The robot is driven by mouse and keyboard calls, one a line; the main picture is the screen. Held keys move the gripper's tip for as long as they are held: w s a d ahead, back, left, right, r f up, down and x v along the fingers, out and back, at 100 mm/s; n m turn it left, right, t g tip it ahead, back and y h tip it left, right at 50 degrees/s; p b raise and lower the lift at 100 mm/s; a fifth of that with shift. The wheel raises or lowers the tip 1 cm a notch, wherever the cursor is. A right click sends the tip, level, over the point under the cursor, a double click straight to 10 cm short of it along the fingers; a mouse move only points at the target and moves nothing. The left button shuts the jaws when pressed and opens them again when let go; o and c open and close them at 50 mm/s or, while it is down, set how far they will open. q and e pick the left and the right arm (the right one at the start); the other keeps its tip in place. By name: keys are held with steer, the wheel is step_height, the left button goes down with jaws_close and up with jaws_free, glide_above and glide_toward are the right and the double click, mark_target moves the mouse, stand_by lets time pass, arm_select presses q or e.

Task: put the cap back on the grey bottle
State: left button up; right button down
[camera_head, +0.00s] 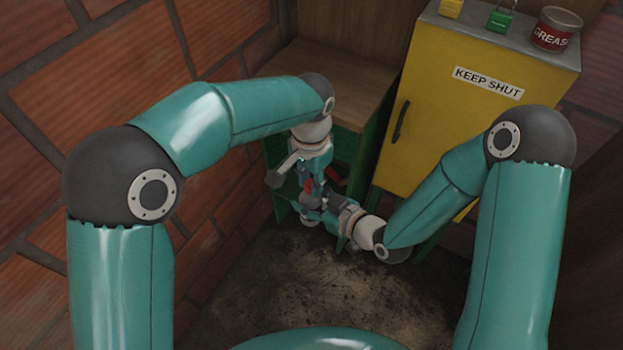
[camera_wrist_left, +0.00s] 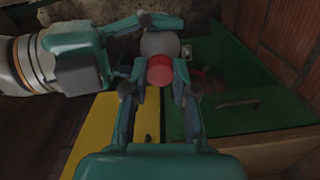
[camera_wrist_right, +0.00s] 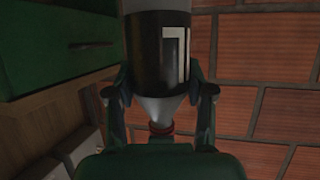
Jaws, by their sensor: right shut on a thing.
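The grey bottle (camera_wrist_right: 157,48) has a dark label and a cone-shaped shoulder. My right gripper (camera_wrist_right: 160,88) is shut on it around the lower label and shoulder. The red cap (camera_wrist_left: 160,70) is in front of the grey bottle top (camera_wrist_left: 160,43) in the left wrist view, lined up with it. Red also shows at the narrow end of the cone in the right wrist view. My left gripper (camera_wrist_left: 160,78) is open, with a finger on each side of the cap. In the head view both grippers meet in front of the green cabinet, and bottle and cap are largely hidden.
A yellow cabinet (camera_head: 440,105) marked KEEP SHUT carries padlocks and a grease tin (camera_head: 555,30). A wooden-topped green cabinet (camera_head: 345,147) stands behind the grippers, with something red near it. Brick wall (camera_head: 60,90) closes off the left. The floor (camera_head: 330,290) in front is clear.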

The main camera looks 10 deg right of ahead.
arm_select(q)
steer(key=o, duration=0.4)
steer(key=shift+r, duration=2.25)
steer(key=shift+c, duration=0.3)
steer(key=n, duration=0.1)
steer(key=r+n, duration=0.1)
steer(key=n, duration=0.1)
steer(key=shift+r, duration=0.25)
step_height(320, 180, up, 2)
steer(key=n, duration=0.4)
